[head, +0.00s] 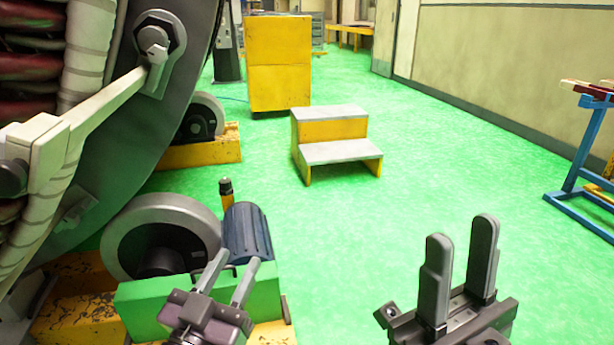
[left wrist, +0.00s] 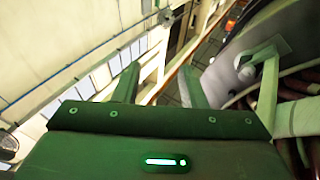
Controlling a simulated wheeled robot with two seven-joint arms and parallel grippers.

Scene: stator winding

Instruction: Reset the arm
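My left gripper (head: 228,276) is low in the head view, in front of the green block and the dark blue motor. Its two fingers are apart with nothing between them. In the left wrist view the same gripper (left wrist: 160,82) shows its two fingers spread, with the wall and part of the stator behind. My right gripper (head: 460,258) is at the bottom right of the head view, fingers pointing up and apart, empty, over the green floor.
The large stator (head: 165,110) fills the left side, with a roller wheel (head: 150,215) and a motor (head: 247,232) below it. Yellow steps (head: 333,131) and a yellow cabinet (head: 278,60) stand ahead. A blue stand (head: 583,150) is at the right. The green floor between is clear.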

